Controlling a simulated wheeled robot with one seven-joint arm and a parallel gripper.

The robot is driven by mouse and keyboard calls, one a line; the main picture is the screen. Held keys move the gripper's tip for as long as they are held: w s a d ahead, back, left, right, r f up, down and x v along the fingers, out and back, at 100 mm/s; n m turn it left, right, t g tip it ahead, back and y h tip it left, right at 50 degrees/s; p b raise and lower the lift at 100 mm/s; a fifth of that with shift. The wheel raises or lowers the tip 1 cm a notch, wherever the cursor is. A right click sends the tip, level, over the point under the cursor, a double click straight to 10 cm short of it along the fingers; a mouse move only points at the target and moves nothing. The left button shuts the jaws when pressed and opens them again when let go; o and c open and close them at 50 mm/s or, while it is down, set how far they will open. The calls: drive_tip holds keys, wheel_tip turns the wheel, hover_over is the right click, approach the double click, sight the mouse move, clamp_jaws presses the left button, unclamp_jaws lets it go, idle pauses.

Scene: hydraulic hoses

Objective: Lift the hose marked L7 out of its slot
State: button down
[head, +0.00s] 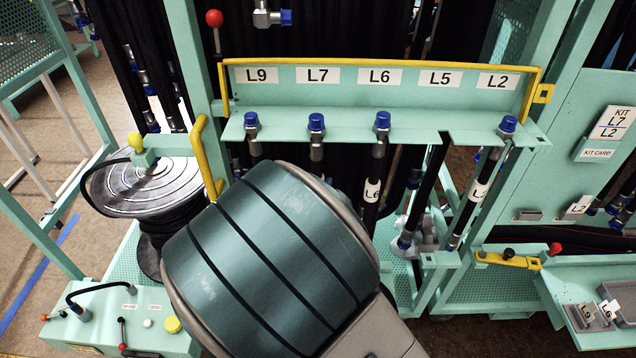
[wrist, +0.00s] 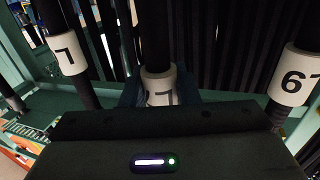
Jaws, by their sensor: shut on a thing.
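The L7 hose hangs under the L7 sign (head: 317,76). Its blue-capped end fitting (head: 316,123) sits at the rack shelf's front edge, level with its neighbours. Below, my arm hides this hose in the head view. In the wrist view, the middle black hose, with a white tag (wrist: 160,84) partly covered, stands between my gripper's fingers (wrist: 162,98). The tag's readable part looks like a 7. My gripper is shut on this hose just around the tag. The gripper is hidden in the head view.
The L9 hose (head: 252,123) and L6 hose (head: 382,122) hang close on either side; the wrist view shows the 6 tag (wrist: 296,76) at right. The L5 slot (head: 443,139) is empty. The L2 hose (head: 507,125) hangs at right. A hose reel (head: 150,188) stands left.

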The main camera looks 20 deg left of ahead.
drive_tip(key=s+d+b, duration=0.3)
drive_tip(key=s+b, duration=0.6)
drive_tip(key=s, duration=0.6)
drive_tip(key=shift+s+d+b, duration=0.3)
drive_tip(key=shift+d+b, duration=0.05)
drive_tip(key=shift+d, duration=0.05)
